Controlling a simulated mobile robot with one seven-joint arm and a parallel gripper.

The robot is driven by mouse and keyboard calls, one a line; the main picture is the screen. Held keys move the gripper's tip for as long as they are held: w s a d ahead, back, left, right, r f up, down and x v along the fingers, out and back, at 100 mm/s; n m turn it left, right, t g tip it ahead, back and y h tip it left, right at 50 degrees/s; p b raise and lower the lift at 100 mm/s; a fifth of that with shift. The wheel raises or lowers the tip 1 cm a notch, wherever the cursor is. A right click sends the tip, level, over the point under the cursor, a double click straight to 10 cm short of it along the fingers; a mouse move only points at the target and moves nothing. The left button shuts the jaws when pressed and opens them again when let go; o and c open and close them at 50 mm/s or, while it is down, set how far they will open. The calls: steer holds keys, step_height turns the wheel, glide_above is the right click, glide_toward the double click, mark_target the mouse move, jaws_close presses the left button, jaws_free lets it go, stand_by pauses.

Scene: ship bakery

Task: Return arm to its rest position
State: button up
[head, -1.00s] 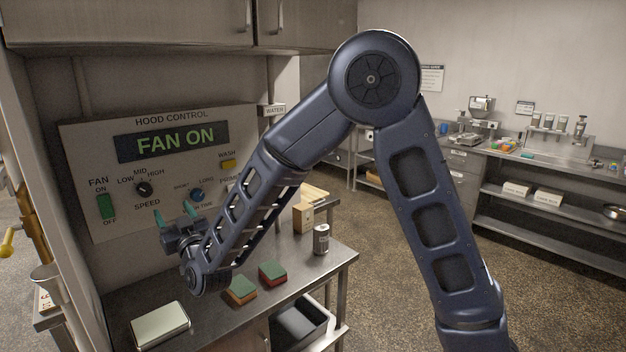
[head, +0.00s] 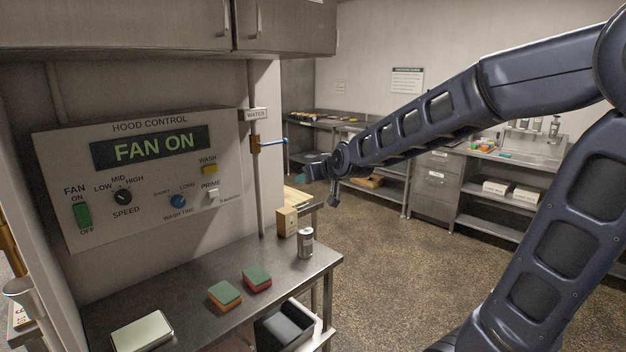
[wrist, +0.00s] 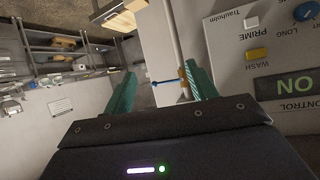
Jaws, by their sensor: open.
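My gripper (head: 308,172) is at the end of my dark blue arm, held in the air in front of the pipe and above the counter's right end in the head view.
A pipe with a blue-handled water valve (head: 272,142) stands close behind the gripper. The steel counter (head: 190,318) holds two sponges (head: 224,294) (head: 257,279), a can (head: 305,242), a wooden block (head: 287,222) and a pale box (head: 142,333). Open floor lies to the right.

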steer(key=s+d+f+m+g+h, duration=0.2)
steer(key=s+d+m+g+h, duration=0.1)
steer(key=s+d, duration=0.7)
steer(key=s+d+f+m+g+h, duration=0.2)
steer(key=s+d, duration=0.8)
steer(key=d, duration=0.8)
steer(key=shift+s+m+g+h, duration=0.15)
steer(key=shift+m+g+h, duration=0.3)
steer(key=shift+h, duration=0.25)
steer(key=shift+d+f, duration=0.1)
